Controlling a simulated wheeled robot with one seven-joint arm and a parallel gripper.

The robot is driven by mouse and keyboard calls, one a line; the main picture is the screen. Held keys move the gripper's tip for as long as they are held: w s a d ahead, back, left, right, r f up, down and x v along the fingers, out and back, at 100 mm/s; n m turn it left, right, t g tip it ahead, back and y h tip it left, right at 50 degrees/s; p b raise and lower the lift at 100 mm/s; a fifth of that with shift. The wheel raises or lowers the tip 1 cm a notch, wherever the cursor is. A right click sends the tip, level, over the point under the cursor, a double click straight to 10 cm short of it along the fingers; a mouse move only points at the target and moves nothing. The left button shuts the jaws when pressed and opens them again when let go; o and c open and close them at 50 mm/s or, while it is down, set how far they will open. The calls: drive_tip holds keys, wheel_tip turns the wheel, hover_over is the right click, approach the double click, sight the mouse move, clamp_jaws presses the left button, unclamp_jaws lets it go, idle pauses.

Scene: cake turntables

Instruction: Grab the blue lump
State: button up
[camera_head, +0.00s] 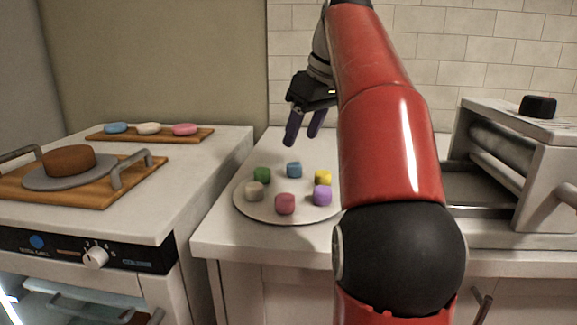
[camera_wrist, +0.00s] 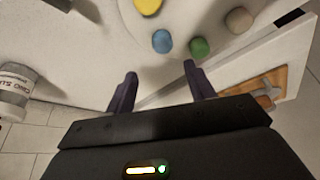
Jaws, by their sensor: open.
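The blue lump (camera_head: 294,170) sits at the back of a round pale turntable (camera_head: 267,216) on the counter. It also shows in the wrist view (camera_wrist: 162,41), beyond my fingertips and roughly between their lines. My gripper (camera_head: 303,142) is open and empty, above and apart from the blue lump in the head view. In the wrist view its two dark purple fingers (camera_wrist: 160,72) stand apart with nothing between them. A green lump (camera_head: 262,174) lies left of the blue one, and a yellow lump (camera_head: 323,177) lies right of it.
Left stands a wooden tray (camera_head: 85,197) with a brown cake (camera_head: 69,160). A grey machine (camera_head: 515,150) stands right. A labelled cylinder (camera_wrist: 16,88) shows in the wrist view.

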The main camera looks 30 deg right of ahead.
sight(291, 169)
drive_tip(key=b+x, duration=0.1)
drive_tip(key=x, duration=0.2)
drive_tip(key=s+b+x, duration=0.1)
drive_tip(key=x, duration=0.2)
drive_tip(key=shift+s+a+f, duration=0.1)
drive_tip(key=shift+a+f, duration=0.05)
drive_tip(key=shift+f, duration=0.05)
drive_tip(key=c, duration=1)
